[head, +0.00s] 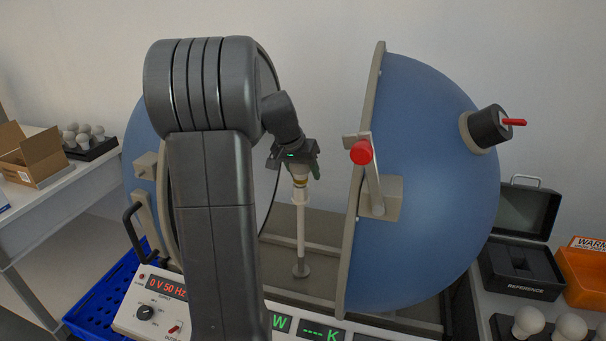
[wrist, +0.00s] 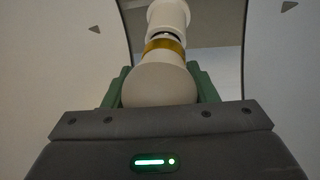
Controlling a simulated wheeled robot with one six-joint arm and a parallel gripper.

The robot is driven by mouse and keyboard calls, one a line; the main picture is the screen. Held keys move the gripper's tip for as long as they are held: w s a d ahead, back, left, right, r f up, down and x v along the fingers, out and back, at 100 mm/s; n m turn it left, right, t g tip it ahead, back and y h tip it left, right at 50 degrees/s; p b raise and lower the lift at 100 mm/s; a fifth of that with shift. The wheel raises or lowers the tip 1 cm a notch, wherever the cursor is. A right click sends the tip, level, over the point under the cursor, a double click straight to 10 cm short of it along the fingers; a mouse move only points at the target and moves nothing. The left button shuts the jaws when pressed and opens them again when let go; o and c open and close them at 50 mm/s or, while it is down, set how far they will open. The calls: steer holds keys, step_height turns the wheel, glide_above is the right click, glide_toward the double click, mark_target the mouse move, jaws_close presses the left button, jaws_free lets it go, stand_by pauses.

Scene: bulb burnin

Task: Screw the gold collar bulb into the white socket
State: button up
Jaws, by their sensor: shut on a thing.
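My gripper (head: 297,168) is between the two halves of the open blue sphere, pointing down over a thin white post. In the wrist view its green fingers (wrist: 160,82) are shut on the round white glass of the gold collar bulb (wrist: 160,88). The gold collar (wrist: 163,47) faces the white socket (wrist: 168,14), roughly in line with it. A narrow dark band shows between collar and socket; I cannot tell whether the thread is engaged. In the head view the bulb (head: 300,182) is upright just above the socket (head: 300,198) on the post.
The blue sphere's right half (head: 425,185) with a red-knobbed latch (head: 361,152) stands close to my gripper. A control panel (head: 150,312) reading 0 V 50 Hz is in front. White bulbs (head: 528,320), a black reference case (head: 520,268) and an orange bin (head: 580,275) are at right.

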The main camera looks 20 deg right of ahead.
steer(key=m, duration=0.1)
steer(key=m+g, duration=0.1)
steer(key=m, duration=0.1)
steer(key=m+g, duration=0.1)
steer(key=m, duration=0.1)
steer(key=shift+s+a, duration=0.1)
steer(key=shift+s, duration=0.2)
steer(key=o, duration=0.5)
steer(key=shift+s+m+g, duration=0.1)
steer(key=shift+m+g, duration=0.2)
steer(key=shift+m, duration=0.3)
steer(key=o, duration=0.6)
steer(key=shift+a+h, duration=0.25)
steer(key=shift+h, duration=0.05)
steer(key=shift+c, duration=0.2)
steer(key=shift+d, duration=0.1)
steer(key=v, duration=0.7)
steer(key=shift+r, duration=0.25)
steer(key=shift+f, duration=0.15)
